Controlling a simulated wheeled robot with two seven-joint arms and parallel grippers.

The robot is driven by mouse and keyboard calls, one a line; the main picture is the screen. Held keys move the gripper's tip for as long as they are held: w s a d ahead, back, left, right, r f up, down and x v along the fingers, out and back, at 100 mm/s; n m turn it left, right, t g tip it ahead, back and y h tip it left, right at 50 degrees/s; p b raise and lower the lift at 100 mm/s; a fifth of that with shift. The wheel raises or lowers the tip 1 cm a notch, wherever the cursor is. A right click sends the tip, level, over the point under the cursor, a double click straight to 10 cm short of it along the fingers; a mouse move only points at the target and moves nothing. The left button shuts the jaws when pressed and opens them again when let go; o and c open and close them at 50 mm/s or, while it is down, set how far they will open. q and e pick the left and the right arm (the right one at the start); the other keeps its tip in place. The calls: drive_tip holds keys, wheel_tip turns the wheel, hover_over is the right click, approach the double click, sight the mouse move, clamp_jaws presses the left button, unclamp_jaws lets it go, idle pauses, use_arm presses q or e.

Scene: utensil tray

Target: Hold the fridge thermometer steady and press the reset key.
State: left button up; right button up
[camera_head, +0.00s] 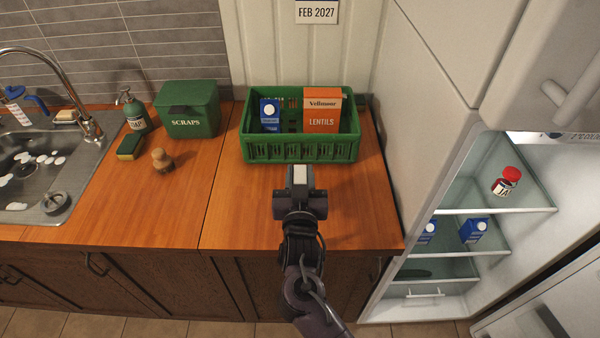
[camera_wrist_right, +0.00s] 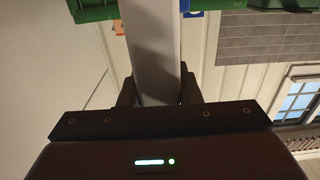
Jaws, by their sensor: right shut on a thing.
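My right gripper (camera_head: 300,192) is shut on a plain grey slab-like thing (camera_head: 299,176), in front of the green crate and above the wooden counter. In the right wrist view the grey thing (camera_wrist_right: 152,45) runs up from between the fingers as a long, flat piece. I cannot tell what it is; no display or key shows on it. I see no clear fridge thermometer or reset key. The open fridge (camera_head: 500,211) stands at the right. Dark marks show at its top edge, too small to read. My left gripper is not in view.
A green crate (camera_head: 300,151) holds a blue carton (camera_head: 270,119) and an orange lentils box (camera_head: 322,104). A scraps bin (camera_head: 188,122), soap bottle (camera_head: 134,116) and sink (camera_head: 30,190) are left.

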drive_tip(key=shift+f+b, duration=1.25)
drive_tip(key=shift+f, duration=0.85)
drive_tip(key=shift+f, duration=0.65)
drive_tip(key=o, duration=1)
drive_tip(key=c, duration=1)
